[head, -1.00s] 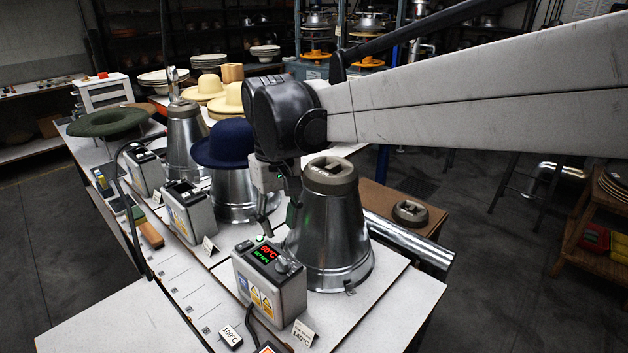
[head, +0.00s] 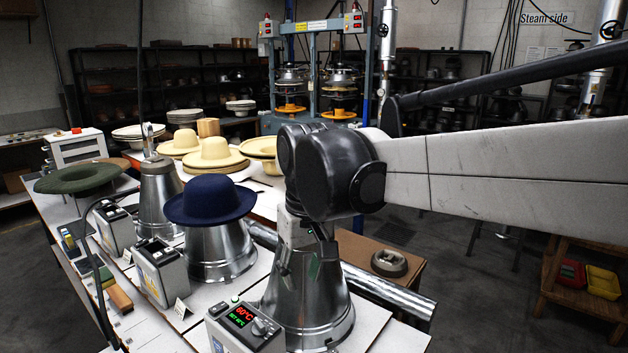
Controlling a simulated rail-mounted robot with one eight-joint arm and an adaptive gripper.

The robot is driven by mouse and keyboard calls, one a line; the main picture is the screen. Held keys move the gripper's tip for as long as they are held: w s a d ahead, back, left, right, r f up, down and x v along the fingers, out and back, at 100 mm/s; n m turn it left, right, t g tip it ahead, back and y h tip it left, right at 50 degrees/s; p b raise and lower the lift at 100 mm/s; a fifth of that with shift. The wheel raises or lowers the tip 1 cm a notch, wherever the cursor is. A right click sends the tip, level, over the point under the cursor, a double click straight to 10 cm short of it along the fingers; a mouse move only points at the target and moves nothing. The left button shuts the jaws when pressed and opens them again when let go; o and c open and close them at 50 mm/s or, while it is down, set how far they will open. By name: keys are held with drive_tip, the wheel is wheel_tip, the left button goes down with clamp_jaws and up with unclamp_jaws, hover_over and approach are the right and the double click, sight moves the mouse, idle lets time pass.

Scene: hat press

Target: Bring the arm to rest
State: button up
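My arm comes in from the right, and its dark wrist is in the middle of the head view. My gripper (head: 322,256) hangs below the wrist, in front of the nearest metal cone-shaped block (head: 310,305), and hides its top. The gripper's fingers are small and dark against the metal, so I cannot tell whether they are open or shut. No object shows in them. A navy blue hat (head: 210,200) sits on the middle metal block (head: 218,252), to the left of my gripper and apart from it.
A control box (head: 245,325) with a lit red and green display stands before the nearest block. A green hat (head: 83,178) and cream hats (head: 215,150) lie further back. A grey ring-shaped piece (head: 389,262) is on a brown surface at right.

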drive_tip(key=s+d+f+m+t, duration=0.3)
drive_tip(key=s+d, duration=0.3)
drive_tip(key=d, duration=0.5)
drive_tip(key=s+d+f+m+t, duration=0.2)
drive_tip(key=s+d, duration=0.5)
drive_tip(key=d, duration=0.4)
drive_tip(key=shift+d+f+m+t+h, duration=0.25)
drive_tip(key=shift+f+m+t+h, duration=0.2)
drive_tip(key=shift+f, duration=0.25)
